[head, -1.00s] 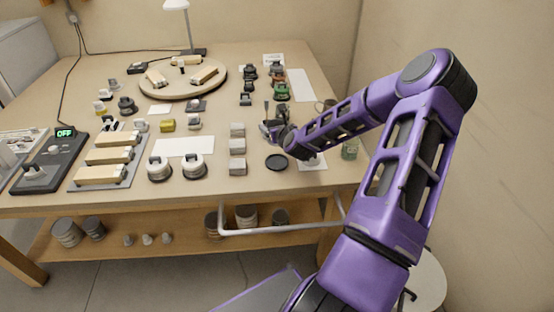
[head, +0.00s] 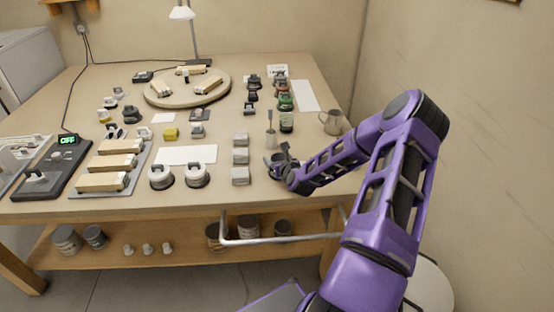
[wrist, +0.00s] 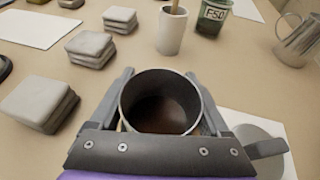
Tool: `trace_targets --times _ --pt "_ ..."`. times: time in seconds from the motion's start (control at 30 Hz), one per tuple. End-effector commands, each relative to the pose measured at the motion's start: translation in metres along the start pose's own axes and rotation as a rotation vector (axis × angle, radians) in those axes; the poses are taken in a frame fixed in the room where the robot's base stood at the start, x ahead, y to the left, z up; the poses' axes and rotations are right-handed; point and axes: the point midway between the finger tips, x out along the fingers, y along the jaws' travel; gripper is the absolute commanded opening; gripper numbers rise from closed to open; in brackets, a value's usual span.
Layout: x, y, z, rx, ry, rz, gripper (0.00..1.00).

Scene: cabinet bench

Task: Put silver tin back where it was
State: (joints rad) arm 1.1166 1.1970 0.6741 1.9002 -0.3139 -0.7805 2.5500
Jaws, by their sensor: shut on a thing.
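My gripper (wrist: 162,105) is shut on the silver tin (wrist: 130,100), a grey, open-topped round can with a brown inside. The tin is upright between the two fingers in the wrist view. In the head view my gripper (head: 280,166) is low over the front right of the bench, right of the grey square stacks. The tin's base is hidden, so I cannot tell whether it touches the bench. The dark round disc seen earlier at about this place is hidden now.
Grey square stacks (wrist: 40,103) stand left of the tin. A pale cup with a stick (wrist: 171,30), a green labelled jar (wrist: 212,18) and a metal jug (wrist: 298,42) stand beyond it. A grey round thing with a handle (wrist: 258,150) is close on the right, over white paper.

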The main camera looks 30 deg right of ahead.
Motion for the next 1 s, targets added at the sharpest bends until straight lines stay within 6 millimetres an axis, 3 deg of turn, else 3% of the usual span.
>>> trace_targets --times 0.13,0.17,0.23,0.6,0.77,1.0 --pt "0.002 0.000 -0.004 0.000 -0.001 0.000 0.09" --pt "0.001 0.000 -0.003 0.000 0.000 0.000 0.86" --pt "0.001 0.000 -0.003 0.000 0.000 0.000 0.98" --pt "-0.002 0.000 0.003 0.000 0.001 0.000 1.00" --pt "-0.029 -0.002 0.001 0.002 0.002 -0.002 1.00" --pt "-0.082 -0.001 0.001 0.003 0.002 -0.001 1.00"
